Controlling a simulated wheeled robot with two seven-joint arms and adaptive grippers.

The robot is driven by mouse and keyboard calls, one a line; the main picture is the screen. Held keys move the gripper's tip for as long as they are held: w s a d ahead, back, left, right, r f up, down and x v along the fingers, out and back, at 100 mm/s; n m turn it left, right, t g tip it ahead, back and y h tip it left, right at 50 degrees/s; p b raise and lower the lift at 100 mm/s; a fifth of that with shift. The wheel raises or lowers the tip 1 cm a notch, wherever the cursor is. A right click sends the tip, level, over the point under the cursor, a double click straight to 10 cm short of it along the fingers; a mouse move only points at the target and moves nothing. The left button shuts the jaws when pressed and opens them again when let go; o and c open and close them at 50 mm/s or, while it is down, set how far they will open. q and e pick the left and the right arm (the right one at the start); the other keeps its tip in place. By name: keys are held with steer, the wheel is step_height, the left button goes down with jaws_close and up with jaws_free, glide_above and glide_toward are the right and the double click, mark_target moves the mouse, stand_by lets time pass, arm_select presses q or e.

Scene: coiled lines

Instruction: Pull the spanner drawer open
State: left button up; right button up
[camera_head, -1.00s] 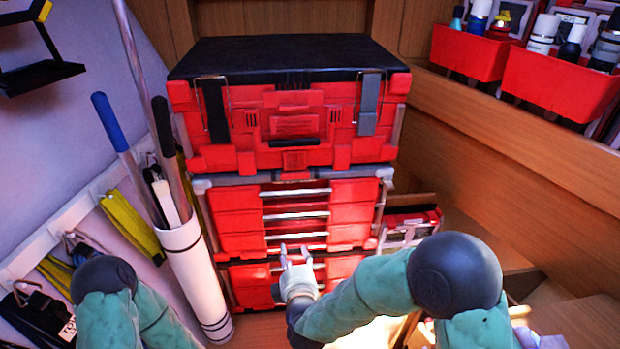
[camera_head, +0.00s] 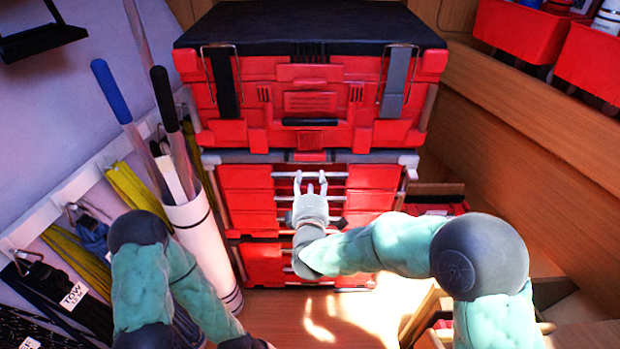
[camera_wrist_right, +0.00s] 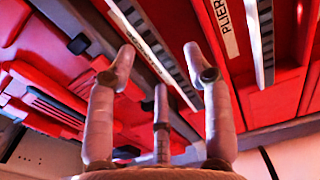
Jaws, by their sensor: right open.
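The red drawer unit (camera_head: 247,205) stands below a black-lidded red box, with several silver bar handles across its front. My right gripper (camera_head: 310,178) is open and empty in front of the upper bars. In the right wrist view my open gripper (camera_wrist_right: 160,62) has its fingers apart, with a silver drawer handle (camera_wrist_right: 155,55) crossing behind them; contact cannot be told. A label beside that handle is too blurred to read surely. The neighbouring drawer carries a "PLIERS" label (camera_wrist_right: 225,28). Which drawer is the spanner one cannot be read. All drawers look shut. My left gripper is out of view.
The black-lidded box (camera_head: 310,110) sits on top. A white tube (camera_head: 205,235) with long poles stands at left, near hanging straps (camera_head: 130,190). Red bins (camera_head: 520,30) sit on a wooden ledge at right. Some floor in front of the drawers is clear.

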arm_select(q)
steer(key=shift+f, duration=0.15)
arm_select(e)
steer(key=shift+w+a, duration=0.1)
steer(key=shift+w, duration=0.95)
jaws_close()
